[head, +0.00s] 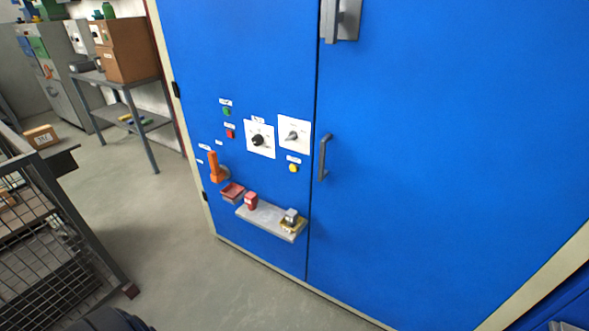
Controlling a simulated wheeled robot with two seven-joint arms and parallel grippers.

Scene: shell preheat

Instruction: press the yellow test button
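The yellow test button (293,168) is a small round button on the blue cabinet (420,150), just below a white panel with a grey rotary switch (293,136). A small white label sits right above the button. Nothing covers the button. Neither of my grippers shows in the head view.
Left of the button are a black dial (258,141), a red button (230,134), a green button (227,112) and an orange handle (213,166). A grey shelf (268,218) juts out below. A door handle (324,157) is to the right. A wire cage (60,255) stands left; floor between is clear.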

